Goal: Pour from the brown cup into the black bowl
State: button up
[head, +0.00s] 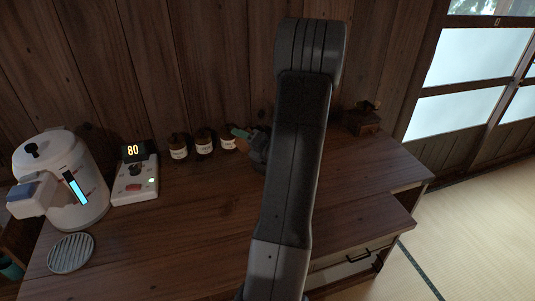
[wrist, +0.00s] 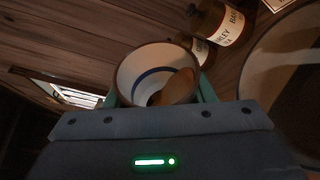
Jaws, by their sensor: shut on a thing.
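My gripper (wrist: 160,90) is shut on a cup (wrist: 140,68), with a teal finger on each side of it in the wrist view. The cup has a brown rim, a pale inside with a blue ring, and something brown low inside on the right. A large round vessel (wrist: 288,75) with a pale rim and dark inside is cut off at the right edge of the wrist view; I cannot tell if it is the black bowl. In the head view my gripper (head: 254,146) is partly behind my arm, near the back of the counter.
Several labelled brown jars (head: 204,144) line the wall; a jar also shows in the wrist view (wrist: 213,20). A white kettle (head: 62,185), a control unit reading 80 (head: 132,185) and a grey slatted disc (head: 70,253) are left. The counter's middle (head: 195,220) is clear.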

jog(key=shift+r+m, duration=0.15)
jog(key=shift+m, duration=0.15)
jog(key=shift+w+d+f+m+t+y+b, duration=0.15)
jog(key=shift+f+m+t+y+b, duration=0.25)
jog(key=shift+m, duration=0.3)
dwell(0.6)
jog(key=shift+w+d+r+m+p, duration=0.2)
jog(key=shift+d+m+p, duration=0.25)
jog(key=shift+p, duration=0.1)
jog(key=shift+w+d+r+m+p, duration=0.15)
jog(key=shift+d+m+p, duration=0.25)
jog(key=shift+m+p, duration=0.1)
dwell(0.4)
jog(key=shift+w+d+r+m+t+y+p, duration=0.15)
jog(key=shift+r+m+t+y+p, duration=0.15)
jog(key=shift+m+p, duration=0.45)
jog(key=shift+d+r+m+t+y+p, duration=0.2)
jog(key=shift+m+t+p, duration=0.1)
jog(key=shift+m+p, duration=0.35)
dwell(0.7)
